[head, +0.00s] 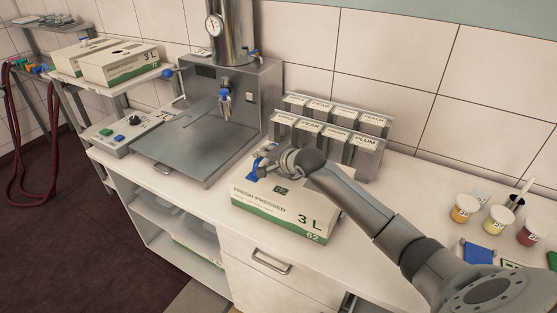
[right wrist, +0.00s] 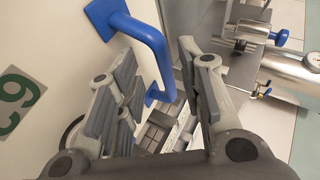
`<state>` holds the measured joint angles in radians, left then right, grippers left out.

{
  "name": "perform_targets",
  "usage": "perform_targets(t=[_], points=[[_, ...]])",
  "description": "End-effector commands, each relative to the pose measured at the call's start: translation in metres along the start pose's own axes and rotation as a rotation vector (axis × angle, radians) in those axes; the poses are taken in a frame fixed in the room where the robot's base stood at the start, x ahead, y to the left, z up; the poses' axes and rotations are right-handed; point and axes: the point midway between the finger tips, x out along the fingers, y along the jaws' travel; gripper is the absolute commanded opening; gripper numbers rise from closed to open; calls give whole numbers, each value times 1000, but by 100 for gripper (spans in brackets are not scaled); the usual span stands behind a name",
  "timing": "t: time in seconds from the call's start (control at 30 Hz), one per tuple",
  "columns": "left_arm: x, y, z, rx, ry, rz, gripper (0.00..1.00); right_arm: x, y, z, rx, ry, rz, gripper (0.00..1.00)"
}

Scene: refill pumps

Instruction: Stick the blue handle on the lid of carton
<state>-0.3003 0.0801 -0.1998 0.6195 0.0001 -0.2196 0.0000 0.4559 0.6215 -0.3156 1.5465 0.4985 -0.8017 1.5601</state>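The carton (head: 278,214), white with a green band and marked 3 L, stands on the white counter. The blue handle (head: 252,174) is at the left part of its lid, partly hidden by my right gripper (head: 268,160). In the right wrist view the blue handle (right wrist: 148,48) has its base plate against the pale carton lid (right wrist: 50,60), and its grip bar stands out from it. The fingers of my right gripper (right wrist: 160,85) are apart, with the bar between them and gaps visible. Whether the base is stuck cannot be told. My left gripper is not in view.
A steel filling machine (head: 215,120) with a tray stands behind the carton to the left. A label rack (head: 335,130) is behind it. Small cups (head: 464,208) stand at the right. More cartons (head: 120,63) sit on a shelf at the upper left.

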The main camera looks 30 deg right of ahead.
Motion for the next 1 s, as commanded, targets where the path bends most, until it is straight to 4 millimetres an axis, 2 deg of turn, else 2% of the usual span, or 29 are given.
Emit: perform_targets(t=[0.3,0.5,0.77,1.0], points=[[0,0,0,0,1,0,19,-49,0,0,-1,0,-1,35],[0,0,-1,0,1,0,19,-73,0,0,0,-1,1,35],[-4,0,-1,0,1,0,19,-86,-3,0,1,-1,1,35],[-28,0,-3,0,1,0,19,-97,-20,-5,2,0,1,35]])
